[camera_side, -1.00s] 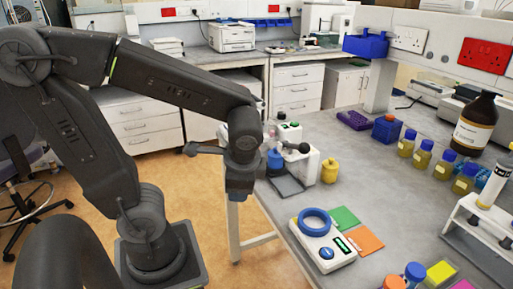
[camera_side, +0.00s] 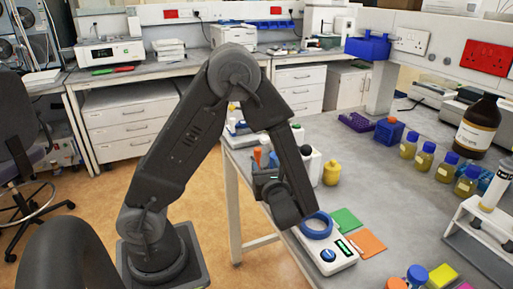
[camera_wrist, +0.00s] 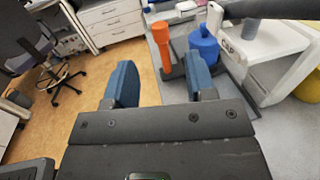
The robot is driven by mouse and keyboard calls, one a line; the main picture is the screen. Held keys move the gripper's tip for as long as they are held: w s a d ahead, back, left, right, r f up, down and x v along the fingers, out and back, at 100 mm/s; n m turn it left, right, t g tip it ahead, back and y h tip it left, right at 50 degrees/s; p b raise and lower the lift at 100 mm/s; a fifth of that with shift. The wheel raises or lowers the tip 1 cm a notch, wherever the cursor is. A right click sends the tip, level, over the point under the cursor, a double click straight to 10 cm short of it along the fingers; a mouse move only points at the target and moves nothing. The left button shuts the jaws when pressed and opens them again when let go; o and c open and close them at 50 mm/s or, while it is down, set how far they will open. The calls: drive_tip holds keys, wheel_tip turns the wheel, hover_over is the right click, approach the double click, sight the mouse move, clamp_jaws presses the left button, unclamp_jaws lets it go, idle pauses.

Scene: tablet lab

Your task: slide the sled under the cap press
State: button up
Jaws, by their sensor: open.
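My gripper (camera_wrist: 161,65) is open, with its two blue-padded fingers apart and nothing held between them. Beyond the fingertips in the wrist view, an upright orange post (camera_wrist: 160,47) stands beside a blue lidded container (camera_wrist: 204,46). Both appear to rest on the grey sled, whose outline is hard to make out. The white cap press (camera_wrist: 262,52), with lettering on its side, stands just right of the blue container. In the side view, my arm and gripper hide most of the sled and press; the orange post (camera_side: 265,142) shows above my gripper.
A yellow bottle (camera_side: 331,172) stands right of the press. A white device with a blue ring (camera_side: 330,253) lies close to my wrist, beside green (camera_side: 345,219) and orange (camera_side: 367,242) squares. Several bottles stand farther right.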

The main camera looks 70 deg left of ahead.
sight(259, 152)
drive_tip(key=a, duration=0.3)
drive_tip(key=w+a, duration=0.1)
drive_tip(key=a, duration=0.3)
drive_tip(key=w+a, duration=0.1)
drive_tip(key=a, duration=0.3)
drive_tip(key=shift+a, duration=0.2)
clamp_jaws()
